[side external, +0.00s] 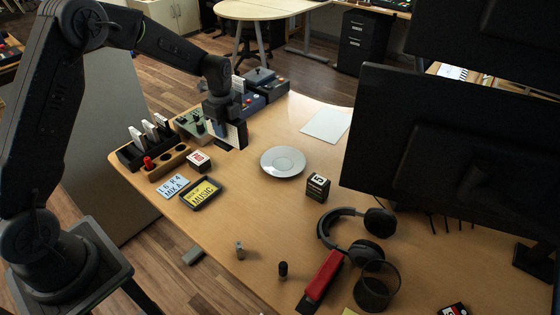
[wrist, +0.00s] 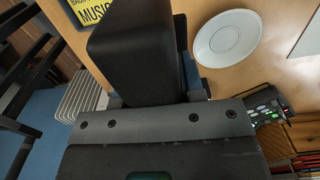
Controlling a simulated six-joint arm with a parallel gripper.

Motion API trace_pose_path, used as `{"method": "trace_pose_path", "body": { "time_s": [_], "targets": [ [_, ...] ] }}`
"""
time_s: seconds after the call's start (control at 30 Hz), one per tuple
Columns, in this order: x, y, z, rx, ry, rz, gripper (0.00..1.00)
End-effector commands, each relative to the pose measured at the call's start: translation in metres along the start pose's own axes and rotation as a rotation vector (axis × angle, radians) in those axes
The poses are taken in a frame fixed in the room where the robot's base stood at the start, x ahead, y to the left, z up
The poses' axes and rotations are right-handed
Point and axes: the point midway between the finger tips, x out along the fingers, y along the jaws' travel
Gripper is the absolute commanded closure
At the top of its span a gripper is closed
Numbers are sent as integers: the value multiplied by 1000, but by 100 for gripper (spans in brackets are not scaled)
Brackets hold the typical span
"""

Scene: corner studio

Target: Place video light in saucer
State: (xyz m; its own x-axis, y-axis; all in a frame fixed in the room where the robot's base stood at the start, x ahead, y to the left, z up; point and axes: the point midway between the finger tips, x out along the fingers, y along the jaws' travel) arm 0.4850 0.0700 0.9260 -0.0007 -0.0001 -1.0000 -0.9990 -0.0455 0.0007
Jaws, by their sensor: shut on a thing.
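The video light (side external: 229,134) appears to be the dark, boxy thing with a pale face, held at my gripper (side external: 226,122) in the side external view. My gripper is shut on it, above the far left part of the table. In the wrist view a large black block (wrist: 135,50) fills the space before my gripper and hides the fingertips. The saucer (side external: 283,162) is a round, pale dish lying flat and empty on the table, right of and nearer than my gripper. It also shows at the upper right of the wrist view (wrist: 228,38).
Box-like devices (side external: 262,84) stand behind my gripper. A black rack (side external: 150,140) with white cards and a wooden holder (side external: 167,162) stand left. A yellow MUSIC box (side external: 202,193), a dark cube (side external: 317,187), headphones (side external: 355,232) and a monitor (side external: 450,150) surround the saucer; paper (side external: 327,125) lies behind it.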

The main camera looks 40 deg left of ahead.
Motion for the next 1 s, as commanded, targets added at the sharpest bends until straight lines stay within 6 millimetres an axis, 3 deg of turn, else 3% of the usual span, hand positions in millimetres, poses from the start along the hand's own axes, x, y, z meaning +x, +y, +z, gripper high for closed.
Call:
{"method": "trace_pose_path", "body": {
  "time_s": [0.13, 0.37, 0.47, 0.8, 1.0],
  "targets": [
    [-5, -31, 4, 26, 0, -2, 95],
    [-8, -50, 3, 46, 0, -1, 95],
    [0, -57, -8, 50, 0, 0, 95],
    [44, -88, -73, 50, 0, -1, 95],
    [58, -100, -96, 46, 0, -1, 95]
  ]
}}
